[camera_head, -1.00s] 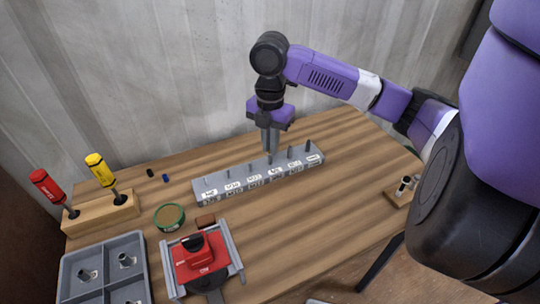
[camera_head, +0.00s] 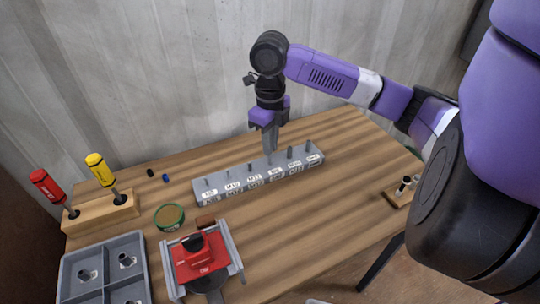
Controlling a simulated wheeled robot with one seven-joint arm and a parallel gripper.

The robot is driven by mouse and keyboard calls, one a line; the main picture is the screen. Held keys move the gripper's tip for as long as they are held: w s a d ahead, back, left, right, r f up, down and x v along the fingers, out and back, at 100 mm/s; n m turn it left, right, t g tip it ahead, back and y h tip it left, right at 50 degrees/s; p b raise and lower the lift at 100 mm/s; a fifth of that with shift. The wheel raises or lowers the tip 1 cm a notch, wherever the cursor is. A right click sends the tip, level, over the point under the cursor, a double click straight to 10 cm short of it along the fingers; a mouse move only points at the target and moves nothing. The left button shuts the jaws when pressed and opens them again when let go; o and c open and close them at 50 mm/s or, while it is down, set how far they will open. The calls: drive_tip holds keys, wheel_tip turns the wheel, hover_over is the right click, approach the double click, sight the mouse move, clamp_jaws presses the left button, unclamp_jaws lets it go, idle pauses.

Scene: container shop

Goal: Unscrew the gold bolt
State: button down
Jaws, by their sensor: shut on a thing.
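A grey bolt rack (camera_head: 262,194) with white size labels stands on the wooden table, below the wall. Several thin upright bolts stick up from its top; they look dark grey, and I cannot make out a gold one. My gripper (camera_head: 270,157) points straight down over the rack, right of its middle. Its fingers are shut on one upright bolt in the rack. The fingers hide most of that bolt, so its colour and how deep it sits cannot be seen.
Red (camera_head: 46,188) and yellow (camera_head: 102,172) screwdrivers stand in a wooden block at the left. A green round tin (camera_head: 170,216), a red vise (camera_head: 198,262) and a grey compartment tray (camera_head: 100,240) are in front. The table's right side is mostly clear.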

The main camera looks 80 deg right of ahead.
drive_tip(key=n, duration=0.2)
drive_tip(key=shift+n, duration=0.3)
drive_tip(key=c, duration=1.4)
unclamp_jaws()
drive_tip(key=shift+c, duration=1.2)
